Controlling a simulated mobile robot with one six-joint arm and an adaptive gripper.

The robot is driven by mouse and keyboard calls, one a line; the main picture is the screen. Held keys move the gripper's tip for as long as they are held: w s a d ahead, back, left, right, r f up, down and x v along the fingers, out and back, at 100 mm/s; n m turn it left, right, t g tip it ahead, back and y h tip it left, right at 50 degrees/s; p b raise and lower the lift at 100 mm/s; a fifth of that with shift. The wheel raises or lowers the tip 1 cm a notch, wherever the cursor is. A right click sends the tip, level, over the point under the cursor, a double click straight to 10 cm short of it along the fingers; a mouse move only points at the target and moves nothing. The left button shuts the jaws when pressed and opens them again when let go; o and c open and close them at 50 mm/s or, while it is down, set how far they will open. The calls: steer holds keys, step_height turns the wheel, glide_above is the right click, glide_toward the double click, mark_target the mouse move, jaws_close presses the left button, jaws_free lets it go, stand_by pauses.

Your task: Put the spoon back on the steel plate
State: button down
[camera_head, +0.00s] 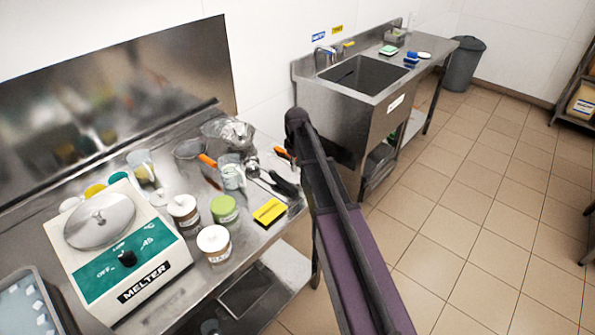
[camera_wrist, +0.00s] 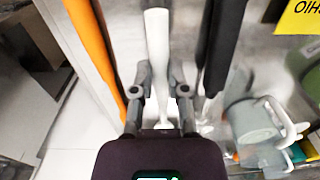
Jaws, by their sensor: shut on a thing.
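In the wrist view my gripper (camera_wrist: 158,92) is shut on a long, pale handle (camera_wrist: 157,40), which looks like the spoon's. It runs between the fingers, and I cannot make out its bowl. An orange handle (camera_wrist: 92,45) lies left of it and a black handle (camera_wrist: 221,45) right of it. In the head view my gripper is hidden behind my arm, near the worktop's right end. Metal utensils with black handles (camera_head: 284,186) lie there. I cannot tell for sure which surface is the steel plate; the steel worktop (camera_head: 185,270) shows.
A clear measuring cup (camera_head: 231,175) stands close to the utensils; it also shows blurred in the wrist view (camera_wrist: 255,125). A yellow card (camera_head: 269,211), several jars and the melter (camera_head: 118,250) crowd the worktop. A sink unit (camera_head: 365,75) stands behind.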

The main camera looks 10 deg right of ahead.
mark_target(296, 175)
steer(key=shift+w, duration=0.15)
steer(key=shift+w+d, duration=0.1)
steer(key=shift+w, duration=0.15)
steer(key=shift+w+f+b, duration=0.2)
steer(key=shift+f+b, duration=0.3)
steer(key=shift+w+f+b, duration=0.15)
steer(key=shift+f+b, duration=1.2)
steer(key=shift+f, duration=0.1)
steer(key=c, duration=0.6)
jaws_free()
steer(key=shift+c, duration=0.2)
step_height(296, 175, up, 12)
steer(key=p, duration=1.2)
steer(key=shift+d+r, duration=0.15)
steer(key=shift+r, duration=0.05)
